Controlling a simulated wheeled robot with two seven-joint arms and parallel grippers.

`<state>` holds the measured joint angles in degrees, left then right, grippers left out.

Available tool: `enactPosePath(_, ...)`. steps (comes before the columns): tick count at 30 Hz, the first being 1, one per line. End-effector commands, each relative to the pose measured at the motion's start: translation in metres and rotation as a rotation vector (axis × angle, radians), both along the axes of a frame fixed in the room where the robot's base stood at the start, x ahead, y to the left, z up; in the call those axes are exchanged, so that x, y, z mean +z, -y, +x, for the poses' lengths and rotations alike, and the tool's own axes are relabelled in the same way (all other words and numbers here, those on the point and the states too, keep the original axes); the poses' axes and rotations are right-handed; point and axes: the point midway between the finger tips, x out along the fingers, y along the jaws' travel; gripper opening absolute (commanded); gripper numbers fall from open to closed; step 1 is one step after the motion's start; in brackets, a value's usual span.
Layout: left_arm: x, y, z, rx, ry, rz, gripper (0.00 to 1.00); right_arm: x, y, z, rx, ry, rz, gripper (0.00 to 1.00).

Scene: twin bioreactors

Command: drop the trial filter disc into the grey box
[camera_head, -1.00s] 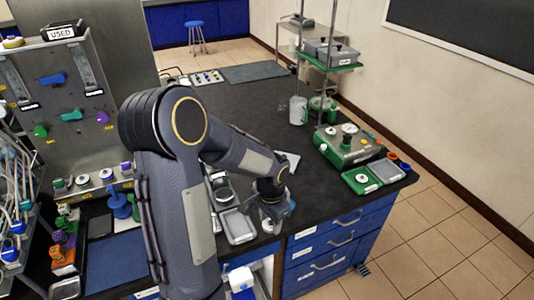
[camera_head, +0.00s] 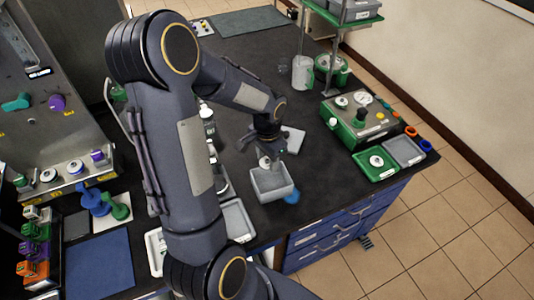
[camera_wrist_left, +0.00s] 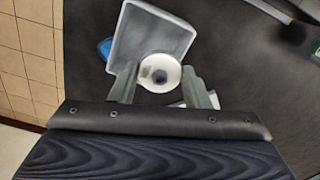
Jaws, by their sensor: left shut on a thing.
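The trial filter disc (camera_wrist_left: 160,72), white and round with a dark centre, sits between the two fingers of my left gripper (camera_wrist_left: 160,88) in the left wrist view. The gripper is shut on it. The grey box (camera_wrist_left: 142,30) is open-topped and lies just beyond and below the disc, which covers part of it. In the head view my left gripper (camera_head: 268,160) points down over the back part of the grey box (camera_head: 272,184), near the counter's front edge. The disc is hard to make out there. My right gripper is in neither view.
A blue round thing (camera_head: 291,196) is partly under the box's front right. A grey tray (camera_head: 237,221) stands to its left. A green device (camera_head: 358,118) and a green tray (camera_head: 375,164) stand to the right. Dark counter between them is clear.

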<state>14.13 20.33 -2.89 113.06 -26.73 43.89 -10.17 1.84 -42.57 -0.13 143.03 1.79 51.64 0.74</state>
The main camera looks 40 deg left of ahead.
Motion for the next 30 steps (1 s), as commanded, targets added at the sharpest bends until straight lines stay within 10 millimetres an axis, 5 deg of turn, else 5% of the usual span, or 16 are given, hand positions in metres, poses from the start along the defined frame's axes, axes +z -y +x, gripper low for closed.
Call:
enactPosePath(9,-0.041,0.000,0.000,0.000,-0.001,-0.001,0.22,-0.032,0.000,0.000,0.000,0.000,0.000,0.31)
enactPosePath(20,-0.045,0.000,0.000,0.000,0.000,0.000,0.22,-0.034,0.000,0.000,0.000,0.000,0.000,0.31)
enactPosePath(21,-0.045,0.000,0.000,0.000,0.000,0.000,0.47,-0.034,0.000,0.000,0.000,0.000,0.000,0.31)
enactPosePath(26,-0.045,0.000,0.000,0.000,0.000,0.000,0.68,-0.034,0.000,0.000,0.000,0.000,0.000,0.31)
enactPosePath(30,-0.045,0.000,0.000,0.000,0.000,0.000,0.68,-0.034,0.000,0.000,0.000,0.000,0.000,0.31)
